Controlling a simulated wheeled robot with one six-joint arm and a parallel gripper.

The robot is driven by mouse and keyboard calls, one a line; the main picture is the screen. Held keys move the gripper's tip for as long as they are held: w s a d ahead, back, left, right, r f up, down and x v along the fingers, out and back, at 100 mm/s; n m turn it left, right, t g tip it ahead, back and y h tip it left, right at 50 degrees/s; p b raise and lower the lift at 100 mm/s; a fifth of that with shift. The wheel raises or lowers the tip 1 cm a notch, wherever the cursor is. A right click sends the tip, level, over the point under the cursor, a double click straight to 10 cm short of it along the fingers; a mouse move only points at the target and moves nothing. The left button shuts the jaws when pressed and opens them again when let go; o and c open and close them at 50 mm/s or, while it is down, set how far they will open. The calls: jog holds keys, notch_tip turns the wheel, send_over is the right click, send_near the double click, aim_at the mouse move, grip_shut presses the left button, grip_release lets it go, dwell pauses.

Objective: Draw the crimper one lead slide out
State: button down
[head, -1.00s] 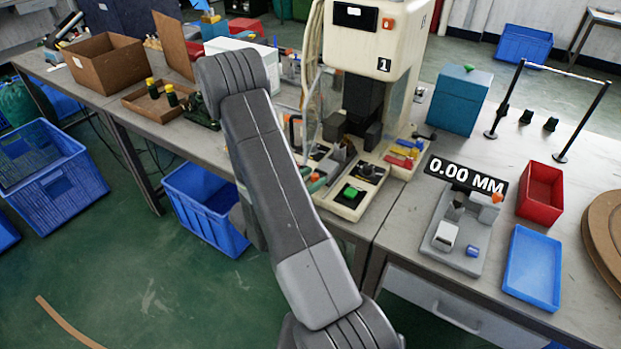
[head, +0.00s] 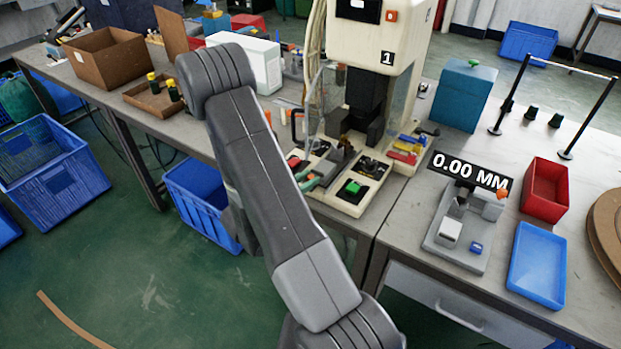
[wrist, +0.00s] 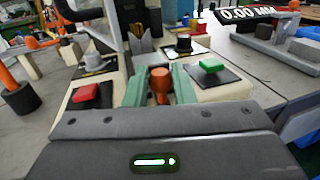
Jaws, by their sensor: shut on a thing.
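Crimper one (head: 372,35) is the cream machine marked 1 on the bench. Its lead slide shows in the wrist view as an orange-brown knob (wrist: 160,76) at the front of the base, between a red button and a green button. My gripper (wrist: 159,90) has its two teal fingers on either side of this knob and is shut on it. In the head view my gripper (head: 309,182) is low at the front left of the crimper base, partly hidden by my arm. The rest of the slide is mostly hidden, so how far out it is cannot be told.
The red button (wrist: 86,93) and green button (wrist: 212,65) flank my gripper closely. A grey gauge fixture (head: 458,238) reading 0.00 MM, a blue tray (head: 537,265) and a red bin (head: 545,190) stand to the right. A blue crate (head: 200,205) is on the floor below.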

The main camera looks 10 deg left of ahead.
jog(key=shift+f, duration=0.1)
jog(key=c, duration=1.6)
grip_release()
jog(key=o, duration=0.4)
jog(key=shift+s, duration=0.2)
jog(key=shift+a, duration=0.1)
jog(key=b+v, duration=0.1)
jog(key=v, duration=1.2)
jog(key=shift+s+a, duration=0.15)
jog(key=shift+s, duration=0.2)
jog(key=shift+w, duration=0.1)
jog(key=p+x, duration=0.1)
jog(key=x, duration=1.3)
jog(key=shift+a, duration=0.15)
